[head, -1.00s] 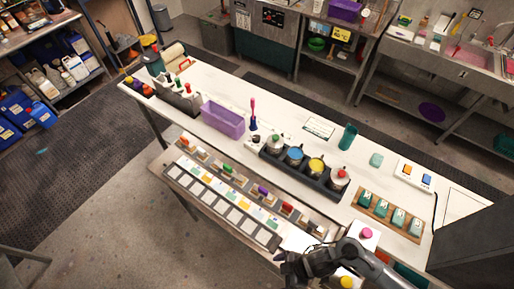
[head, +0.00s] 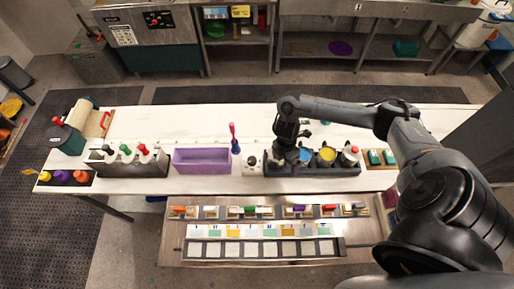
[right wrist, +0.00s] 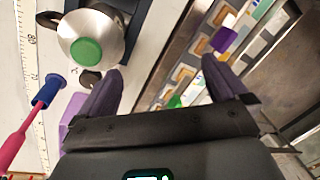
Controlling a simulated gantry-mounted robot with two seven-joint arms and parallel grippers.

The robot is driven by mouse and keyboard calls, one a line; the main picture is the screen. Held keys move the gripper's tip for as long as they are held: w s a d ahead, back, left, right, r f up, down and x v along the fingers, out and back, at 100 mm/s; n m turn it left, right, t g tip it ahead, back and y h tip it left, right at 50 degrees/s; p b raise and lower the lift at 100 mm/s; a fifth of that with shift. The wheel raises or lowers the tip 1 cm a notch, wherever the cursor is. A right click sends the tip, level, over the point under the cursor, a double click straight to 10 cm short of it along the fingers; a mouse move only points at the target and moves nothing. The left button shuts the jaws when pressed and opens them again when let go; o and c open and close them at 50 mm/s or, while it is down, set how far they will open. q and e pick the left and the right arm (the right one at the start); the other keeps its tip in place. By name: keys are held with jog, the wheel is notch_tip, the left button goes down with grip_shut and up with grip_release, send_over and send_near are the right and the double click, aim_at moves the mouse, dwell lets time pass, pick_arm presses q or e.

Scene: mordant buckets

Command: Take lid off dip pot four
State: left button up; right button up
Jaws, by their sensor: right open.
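A dark rack (head: 330,171) on the white bench holds a row of dip pots. The rightmost pot has a silver lid with a red knob (head: 350,150). Beside it are a yellow-topped pot (head: 327,154) and a partly covered blue-topped pot (head: 304,154). My right gripper (head: 290,158) is over the left end of the rack and hides the leftmost pot. The right wrist view shows that pot's silver lid with a green knob (right wrist: 87,51). My open, empty fingers (right wrist: 162,68) are apart from it, to its lower right. No pot numbers are readable.
A purple bin (head: 202,160) and a pink-and-blue upright tool (head: 234,140) stand left of the rack. A tray of colour swatches (head: 260,250) lies in front. Teal blocks (head: 375,157) are to the right.

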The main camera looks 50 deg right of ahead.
jog(key=shift+t+h, duration=0.4)
jog(key=shift+t, duration=0.3)
jog(key=w+d+r, duration=0.5)
jog(key=shift+w+r, duration=0.15)
jog(key=shift+w, duration=0.1)
jog(key=shift+w+a+b, duration=0.1)
jog(key=shift+w+b, duration=0.2)
jog(key=shift+w, duration=0.05)
notch_tip(320, 180, down, 5)
jog(key=shift+w+a+r+b, duration=0.1)
jog(key=shift+w+r+b, duration=0.05)
jog(key=shift+b, duration=0.6)
jog(key=shift+f, duration=0.35)
notch_tip(320, 180, down, 3)
jog(key=shift+f+p, duration=0.1)
jog(key=shift+p, duration=0.45)
jog(key=shift+f, duration=0.7)
pick_arm(q)
jog(key=shift+f, duration=0.6)
jog(key=shift+d, duration=0.1)
